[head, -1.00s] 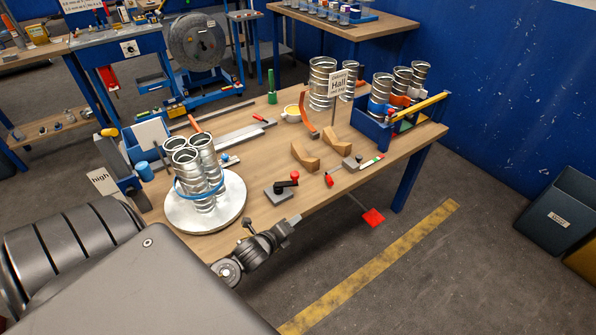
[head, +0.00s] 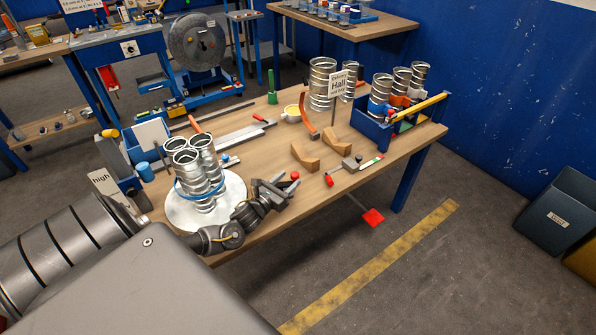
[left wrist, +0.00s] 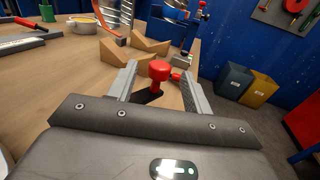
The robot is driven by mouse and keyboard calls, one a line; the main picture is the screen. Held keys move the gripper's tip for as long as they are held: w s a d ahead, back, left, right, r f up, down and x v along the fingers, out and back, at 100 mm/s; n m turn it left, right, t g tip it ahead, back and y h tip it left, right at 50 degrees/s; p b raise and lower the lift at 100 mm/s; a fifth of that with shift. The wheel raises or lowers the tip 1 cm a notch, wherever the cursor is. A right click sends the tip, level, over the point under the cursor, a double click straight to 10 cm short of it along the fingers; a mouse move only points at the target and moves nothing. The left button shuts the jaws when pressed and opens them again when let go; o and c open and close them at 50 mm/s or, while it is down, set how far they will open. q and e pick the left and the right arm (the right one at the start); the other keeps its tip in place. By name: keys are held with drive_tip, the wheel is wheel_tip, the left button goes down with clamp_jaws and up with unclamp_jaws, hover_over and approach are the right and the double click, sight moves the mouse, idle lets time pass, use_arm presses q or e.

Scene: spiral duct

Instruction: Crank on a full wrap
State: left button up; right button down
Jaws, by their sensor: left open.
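The crank has a red knob (head: 295,176) on a dark arm. In the left wrist view its red knob (left wrist: 160,70) stands between the fingers of my left gripper (left wrist: 160,76). In the head view my left gripper (head: 284,187) is over the crank and hides most of its grey base. The fingers are open and apart on either side of the knob; I cannot tell whether they touch it. Several silver spiral ducts (head: 200,165) stand bundled on a round white turntable (head: 180,215), with a blue band (head: 182,191) around them. My right gripper is not in view.
A "Hall" sign (head: 338,84) stands by tall ducts, beside a blue crate (head: 376,131). A red pedal (head: 373,217) hangs past the table's front edge.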

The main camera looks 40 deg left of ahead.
sight(297, 172)
use_arm(q)
drive_tip(key=w, duration=0.6)
drive_tip(key=shift+a, duration=0.1)
clamp_jaws()
